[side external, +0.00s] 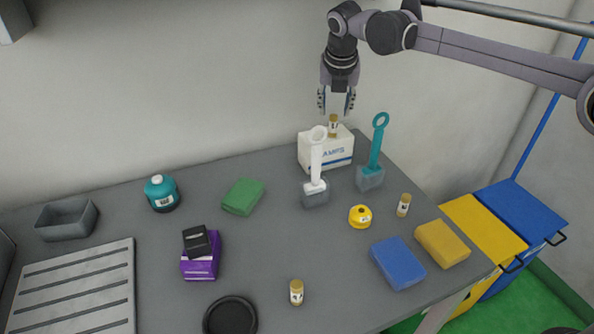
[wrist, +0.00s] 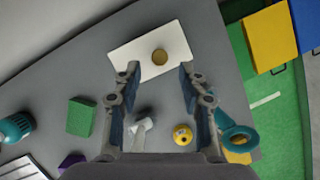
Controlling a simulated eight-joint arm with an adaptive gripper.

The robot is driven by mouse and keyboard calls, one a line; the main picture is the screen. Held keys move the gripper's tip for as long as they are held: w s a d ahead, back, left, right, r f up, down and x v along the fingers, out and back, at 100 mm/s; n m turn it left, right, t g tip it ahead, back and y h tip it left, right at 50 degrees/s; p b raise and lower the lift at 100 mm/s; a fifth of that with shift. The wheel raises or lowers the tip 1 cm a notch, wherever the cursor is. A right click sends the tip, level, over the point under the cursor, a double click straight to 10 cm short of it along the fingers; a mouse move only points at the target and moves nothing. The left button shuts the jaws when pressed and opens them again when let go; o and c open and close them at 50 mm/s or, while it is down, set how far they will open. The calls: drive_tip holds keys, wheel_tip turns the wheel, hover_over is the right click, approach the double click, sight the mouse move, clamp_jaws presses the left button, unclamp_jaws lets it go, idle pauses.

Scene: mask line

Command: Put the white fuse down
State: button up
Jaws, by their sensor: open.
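A small fuse (side external: 333,126) with a gold cap and pale label stands upright on top of the white lamps box (side external: 312,153) at the back of the table. In the wrist view its round gold top (wrist: 160,57) shows on the white box (wrist: 125,55). My gripper (side external: 336,102) is open and empty just above the fuse, fingers pointing down. In the wrist view the fuse top lies just beyond and between the two fingertips (wrist: 158,72), apart from both. Two similar fuses stand on the table, at the right (side external: 403,205) and front (side external: 296,292).
A white-handled tool (side external: 316,155) and a teal-handled tool (side external: 377,145) stand upright close in front of the box. A yellow round item (side external: 360,216), blue block (side external: 397,263) and yellow block (side external: 442,243) lie to the right. The table's centre has free room.

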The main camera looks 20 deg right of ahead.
drive_tip(key=shift+v, duration=1.3)
drive_tip(key=s+d+r+m+t+y, duration=0.15)
drive_tip(key=s+d+r+m, duration=0.25)
drive_tip(key=s+d+m, duration=0.7)
drive_tip(key=s+d+f+m, duration=0.1)
drive_tip(key=s+f+m, duration=0.4)
drive_tip(key=s+m, duration=0.4)
drive_tip(key=s+d+f+m+t, duration=0.1)
drive_tip(key=s+f+m, duration=0.5)
drive_tip(key=s+m, duration=0.3)
drive_tip(key=shift+s+f+m, duration=0.2)
drive_tip(key=shift+s+m, duration=0.2)
drive_tip(key=shift+s, duration=0.75)
drive_tip(key=shift+o, duration=0.5)
drive_tip(key=shift+s+f+m+t+y, duration=0.25)
drive_tip(key=shift+s+f+m, duration=0.1)
drive_tip(key=shift+f+m, duration=0.05)
